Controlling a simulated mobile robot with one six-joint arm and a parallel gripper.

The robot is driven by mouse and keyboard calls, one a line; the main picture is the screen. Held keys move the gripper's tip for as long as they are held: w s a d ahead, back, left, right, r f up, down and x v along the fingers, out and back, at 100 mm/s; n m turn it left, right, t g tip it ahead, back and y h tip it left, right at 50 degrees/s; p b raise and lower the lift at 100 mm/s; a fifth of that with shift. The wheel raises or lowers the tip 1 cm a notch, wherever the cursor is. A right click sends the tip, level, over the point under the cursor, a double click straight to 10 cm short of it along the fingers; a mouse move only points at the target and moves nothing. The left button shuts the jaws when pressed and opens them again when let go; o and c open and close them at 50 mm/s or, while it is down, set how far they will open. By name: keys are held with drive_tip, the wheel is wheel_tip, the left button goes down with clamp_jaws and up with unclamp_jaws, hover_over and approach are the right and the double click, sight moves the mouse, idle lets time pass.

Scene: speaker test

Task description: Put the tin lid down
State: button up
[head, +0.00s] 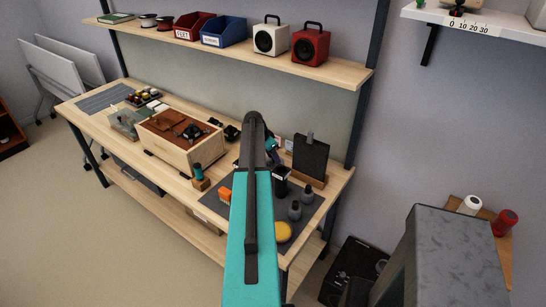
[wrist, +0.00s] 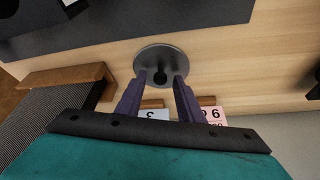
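In the wrist view the tin lid (wrist: 160,54) is a round grey disc with a dark knob at its middle. The two purple fingers of my gripper (wrist: 164,80) stand either side of the knob, close to it. I cannot tell whether they touch it, or whether the lid rests on the wood behind it or is held above it. In the head view my teal and dark arm reaches over the workbench (head: 150,187) and hides the lid and fingertips.
Around the bench's right end are a dark clipboard (head: 311,159) on a wooden stand, grey bottles (head: 294,210), a yellow disc (head: 283,232) and an orange block (head: 225,195). A wooden crate (head: 180,144) stands left. Number cards (wrist: 212,113) show below the lid in the wrist view.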

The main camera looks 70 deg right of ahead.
drive_tip(key=b+v, duration=0.3)
drive_tip(key=v, duration=0.9)
drive_tip(key=shift+b, duration=0.3)
drive_tip(key=shift+a, duration=0.1)
idle(0.4)
